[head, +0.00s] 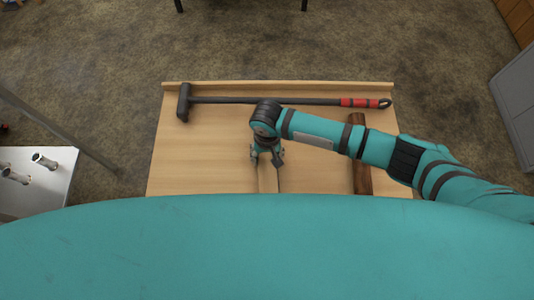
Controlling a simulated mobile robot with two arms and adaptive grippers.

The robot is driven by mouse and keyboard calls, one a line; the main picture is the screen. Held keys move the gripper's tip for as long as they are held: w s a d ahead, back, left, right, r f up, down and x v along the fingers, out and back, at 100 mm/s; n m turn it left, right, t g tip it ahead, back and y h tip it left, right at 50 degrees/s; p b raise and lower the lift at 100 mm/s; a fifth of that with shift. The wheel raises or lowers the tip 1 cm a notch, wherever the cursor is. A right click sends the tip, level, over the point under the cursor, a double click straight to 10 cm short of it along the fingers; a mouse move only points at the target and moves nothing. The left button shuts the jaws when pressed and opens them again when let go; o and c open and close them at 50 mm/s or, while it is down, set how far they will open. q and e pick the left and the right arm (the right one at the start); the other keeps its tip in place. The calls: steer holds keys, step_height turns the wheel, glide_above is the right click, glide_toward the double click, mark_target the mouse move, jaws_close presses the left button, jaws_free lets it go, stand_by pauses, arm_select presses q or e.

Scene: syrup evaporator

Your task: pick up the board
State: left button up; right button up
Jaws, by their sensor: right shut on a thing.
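The board (267,179) is a narrow strip of light wood on the wooden table, in the lower middle of the head view. Its near end is hidden behind my own teal body. My right gripper (267,160) points down over the board's visible far end and is shut on it. I cannot tell whether the board rests on the table or is slightly raised. My left gripper is not in view.
The light wooden table (205,150) has a raised back edge. A long tool with a black head and red grip (360,102) lies along its back. A dark brown wooden piece (362,180) lies right of the board. A metal table (40,185) with metal cylinders stands left.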

steer(key=c, duration=0.6)
steer(key=shift+r, duration=0.15)
